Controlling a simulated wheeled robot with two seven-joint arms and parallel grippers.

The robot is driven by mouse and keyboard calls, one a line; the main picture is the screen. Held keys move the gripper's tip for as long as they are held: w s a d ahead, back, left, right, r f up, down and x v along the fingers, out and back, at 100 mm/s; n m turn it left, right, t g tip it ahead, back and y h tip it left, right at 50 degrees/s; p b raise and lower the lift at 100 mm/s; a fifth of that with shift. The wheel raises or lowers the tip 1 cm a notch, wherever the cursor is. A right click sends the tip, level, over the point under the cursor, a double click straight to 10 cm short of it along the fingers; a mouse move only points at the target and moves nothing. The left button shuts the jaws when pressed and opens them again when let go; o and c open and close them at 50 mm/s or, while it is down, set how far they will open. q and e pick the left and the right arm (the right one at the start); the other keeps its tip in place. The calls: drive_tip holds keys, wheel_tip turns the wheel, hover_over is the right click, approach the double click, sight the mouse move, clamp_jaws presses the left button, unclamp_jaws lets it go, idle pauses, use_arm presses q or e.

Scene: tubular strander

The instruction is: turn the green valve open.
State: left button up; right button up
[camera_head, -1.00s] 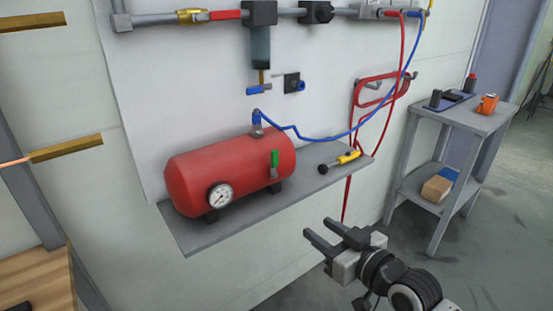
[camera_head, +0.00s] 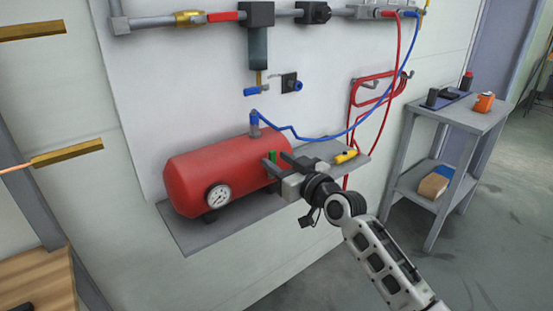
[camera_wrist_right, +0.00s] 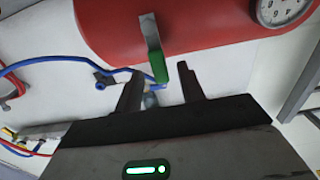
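The green valve (camera_head: 273,154) is a small green handle at the right end of the red tank (camera_head: 215,178), on the grey shelf. In the right wrist view the green handle (camera_wrist_right: 160,70) hangs from a grey metal strip against the tank. My right gripper (camera_head: 278,160) is at the handle in the head view, its fingers partly covering the lower handle. In the wrist view its two fingers (camera_wrist_right: 160,84) are apart, with the handle's end showing in the gap near the fingertips. Contact cannot be told. My left gripper is not in view.
A pressure gauge (camera_head: 218,196) sits on the tank's front. A blue hose (camera_head: 320,138) runs from the tank top to the wall pipes. A yellow tool (camera_head: 346,156) lies on the shelf (camera_head: 220,238). A grey side table (camera_head: 470,113) stands at right.

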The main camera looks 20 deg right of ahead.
drive_tip(key=shift+w+a, duration=0.25)
drive_tip(key=shift+w, duration=0.4)
clamp_jaws()
